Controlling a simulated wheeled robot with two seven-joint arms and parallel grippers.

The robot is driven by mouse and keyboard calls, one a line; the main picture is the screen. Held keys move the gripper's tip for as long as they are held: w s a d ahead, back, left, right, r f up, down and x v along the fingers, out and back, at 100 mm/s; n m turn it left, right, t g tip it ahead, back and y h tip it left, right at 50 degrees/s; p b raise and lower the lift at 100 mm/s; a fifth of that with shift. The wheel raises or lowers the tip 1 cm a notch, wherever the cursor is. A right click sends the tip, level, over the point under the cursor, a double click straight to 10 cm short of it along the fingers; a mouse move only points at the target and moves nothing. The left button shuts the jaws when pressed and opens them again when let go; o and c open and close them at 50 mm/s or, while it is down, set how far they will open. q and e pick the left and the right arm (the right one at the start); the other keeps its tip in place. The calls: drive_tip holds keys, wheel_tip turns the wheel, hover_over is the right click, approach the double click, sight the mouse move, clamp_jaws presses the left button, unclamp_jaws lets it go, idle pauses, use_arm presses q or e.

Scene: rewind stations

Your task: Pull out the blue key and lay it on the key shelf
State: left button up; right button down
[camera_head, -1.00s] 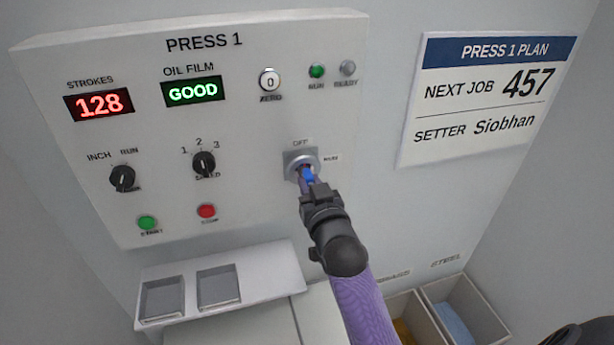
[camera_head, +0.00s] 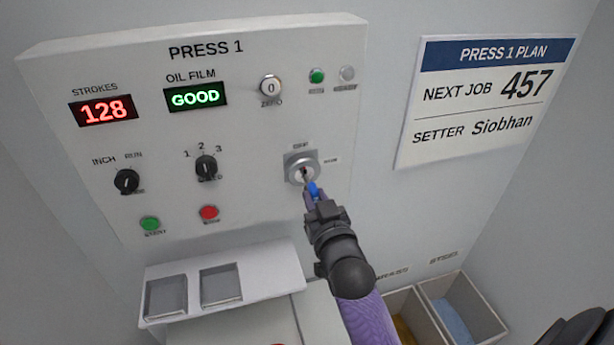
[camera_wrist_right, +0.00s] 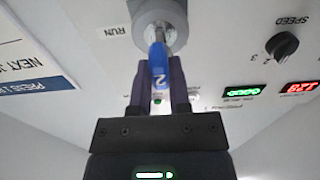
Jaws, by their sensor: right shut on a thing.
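The blue key (camera_head: 314,189) is gripped by its bow in my right gripper (camera_head: 318,197), in front of the round key switch (camera_head: 299,166) on the press panel. In the right wrist view the blue key (camera_wrist_right: 158,66) is marked 2 and sits between the purple fingers (camera_wrist_right: 155,90). Its thin shank points at the switch (camera_wrist_right: 158,22); I cannot tell whether the tip is still inside. The key shelf (camera_head: 265,278), a white ledge with two grey recesses, juts out below the panel at the lower left; both recesses look empty. My left gripper is not in view.
The PRESS 1 panel (camera_head: 245,125) carries knobs, lamps, buttons and displays around the switch. Open bins (camera_head: 478,292) stand low at the right. A plan sign (camera_head: 485,100) is on the wall. Free air lies between the switch and the ledge.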

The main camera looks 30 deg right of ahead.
sight(316, 200)
drive_tip(key=shift+s, duration=0.2)
drive_tip(key=shift+p+v, duration=0.6)
drive_tip(key=shift+v, duration=0.5)
drive_tip(key=shift+p+v, duration=0.5)
drive_tip(key=shift+v, duration=0.85)
